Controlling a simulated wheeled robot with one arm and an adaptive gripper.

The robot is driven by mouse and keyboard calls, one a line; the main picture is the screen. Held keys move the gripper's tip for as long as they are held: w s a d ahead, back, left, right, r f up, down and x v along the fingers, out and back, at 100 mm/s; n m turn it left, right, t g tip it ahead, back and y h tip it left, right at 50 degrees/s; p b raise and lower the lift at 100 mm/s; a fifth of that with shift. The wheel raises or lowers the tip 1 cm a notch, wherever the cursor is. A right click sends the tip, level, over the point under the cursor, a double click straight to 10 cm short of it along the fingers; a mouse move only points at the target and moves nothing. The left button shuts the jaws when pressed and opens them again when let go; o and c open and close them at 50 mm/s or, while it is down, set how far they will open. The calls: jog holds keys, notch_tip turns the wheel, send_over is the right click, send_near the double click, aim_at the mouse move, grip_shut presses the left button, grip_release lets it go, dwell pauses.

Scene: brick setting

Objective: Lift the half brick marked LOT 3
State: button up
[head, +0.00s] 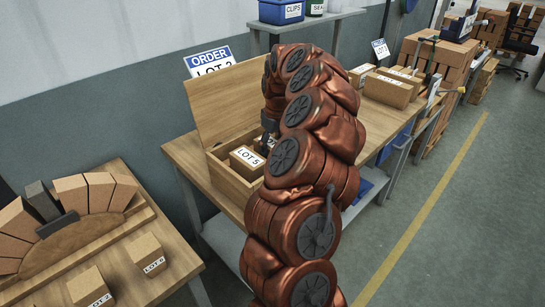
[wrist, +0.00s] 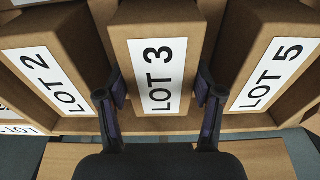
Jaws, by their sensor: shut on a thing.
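The half brick marked LOT 3 (wrist: 158,28) is tan with a white label, in the middle of the wrist view. My gripper (wrist: 160,90) has one dark finger on each side of it and is shut on it. The brick stands between the LOT 2 brick (wrist: 28,38) and the LOT 5 brick (wrist: 283,28) in a wooden box (wrist: 230,122). I cannot tell whether it is clear of the box floor. In the head view my arm mostly hides my gripper and the LOT 3 brick; the LOT 5 brick (head: 246,163) shows in the box (head: 229,184).
The box's raised lid (head: 225,100) stands behind it, below a partly covered ORDER sign (head: 207,58). A left table (head: 170,262) holds a brick arch and loose labelled bricks. More boxed bricks (head: 388,90) lie right of my arm.

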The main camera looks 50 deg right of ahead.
grip_shut()
jog(key=shift+r, duration=0.15)
